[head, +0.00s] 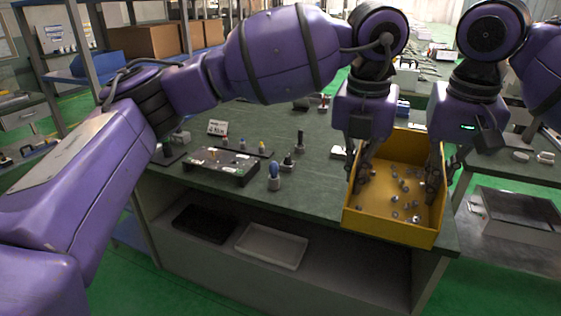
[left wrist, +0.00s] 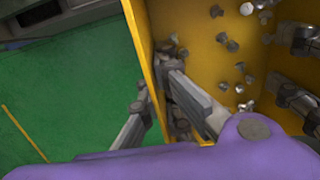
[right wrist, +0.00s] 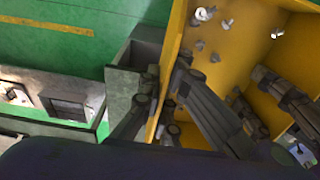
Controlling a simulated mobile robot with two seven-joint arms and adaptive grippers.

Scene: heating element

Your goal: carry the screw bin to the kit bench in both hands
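The screw bin (head: 393,226) is an open yellow box with several loose grey screws and nuts inside. It is in front of the right part of a green-topped bench (head: 318,180) in the head view; I cannot tell whether it touches the top. My left gripper (head: 361,178) has its fingers on both sides of the bin's left wall, seen closely in the left wrist view (left wrist: 157,85). My right gripper (head: 434,180) straddles the opposite wall, also in the right wrist view (right wrist: 166,78). Both appear closed on the walls. The bin's far end is partly hidden by my arms.
A black fixture (head: 222,166), a blue-topped part (head: 274,176) and several small parts stand on the bench left of the bin. Black and white trays (head: 271,246) lie on its lower shelf. A grey container (head: 518,215) is at the right. Green floor shows around.

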